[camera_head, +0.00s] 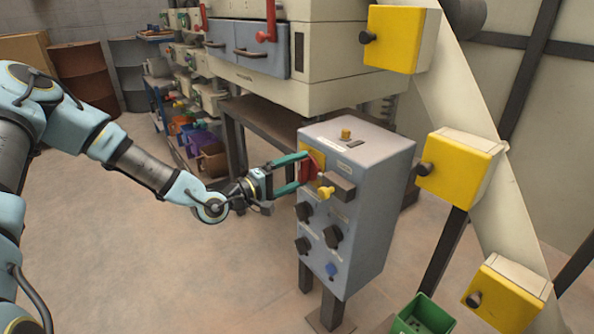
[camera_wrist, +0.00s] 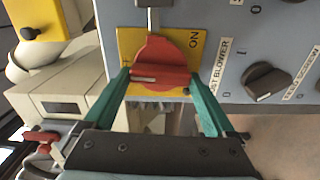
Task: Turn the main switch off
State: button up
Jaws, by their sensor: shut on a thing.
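The main switch is a red rotary knob (camera_wrist: 160,62) on a yellow plate (camera_wrist: 198,42), with "ON" printed at the plate's right in the wrist view. In the head view the red knob (camera_head: 312,168) is on the upper front of the grey control box (camera_head: 370,215), partly hidden by my gripper. My gripper (camera_head: 303,171) has green fingers; in the wrist view they (camera_wrist: 160,78) stand on both sides of the red knob and are shut on it. The label at the plate's left is mostly hidden by the finger.
Below the switch are several black knobs (camera_head: 333,236), a yellow knob (camera_head: 326,192) and a blue one (camera_head: 331,269). A grey block (camera_head: 338,187) juts out beside the switch. Yellow boxes (camera_head: 458,172) stand right. A green crate (camera_head: 424,316) is on the floor. Floor left of the box is clear.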

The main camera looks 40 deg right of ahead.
jog(key=shift+n, duration=0.5)
jog(key=o, duration=1.1)
jog(key=shift+c, duration=0.2)
jog(key=a+b, duration=0.1)
jog(key=a, duration=0.9)
jog(key=shift+w+a, duration=0.35)
jog(key=shift+a, duration=0.05)
